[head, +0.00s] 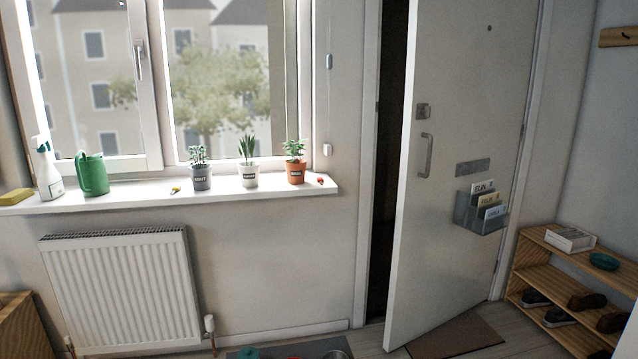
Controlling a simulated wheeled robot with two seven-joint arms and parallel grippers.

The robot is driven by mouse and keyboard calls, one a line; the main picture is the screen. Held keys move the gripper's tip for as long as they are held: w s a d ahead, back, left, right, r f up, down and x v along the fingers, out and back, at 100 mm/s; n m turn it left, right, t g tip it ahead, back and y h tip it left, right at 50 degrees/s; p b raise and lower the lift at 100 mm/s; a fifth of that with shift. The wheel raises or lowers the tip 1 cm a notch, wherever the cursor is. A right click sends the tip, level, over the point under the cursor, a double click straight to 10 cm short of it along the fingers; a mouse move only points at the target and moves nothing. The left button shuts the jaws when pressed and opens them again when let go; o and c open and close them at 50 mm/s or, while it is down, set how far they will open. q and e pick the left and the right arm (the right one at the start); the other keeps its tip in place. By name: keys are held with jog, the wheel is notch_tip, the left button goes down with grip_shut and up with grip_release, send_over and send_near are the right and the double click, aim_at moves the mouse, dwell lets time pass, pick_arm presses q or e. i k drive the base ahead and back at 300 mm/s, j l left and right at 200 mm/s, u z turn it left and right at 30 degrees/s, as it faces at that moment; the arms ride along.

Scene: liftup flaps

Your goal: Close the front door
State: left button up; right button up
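The front door (452,120) is white and stands ajar, swung into the room with its hinge side at the right. A dark gap (388,170) shows between its left edge and the frame. A grey handle (426,156) sits near its left edge, with a lock (423,111) above it. A mail slot plate (473,168) and a grey letter holder (478,221) with several letters are on the door. Neither of my grippers is in the head view.
A doormat (452,335) lies at the door's foot. A wooden shoe rack (530,255) stands at the right, close to the hinge side. A radiator (120,290) and a windowsill (125,197) with plants are at the left. Several items lie on a dark mat (240,354) at the bottom edge.

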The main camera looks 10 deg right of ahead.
aim_at(469, 61)
jog(key=z, duration=1.3)
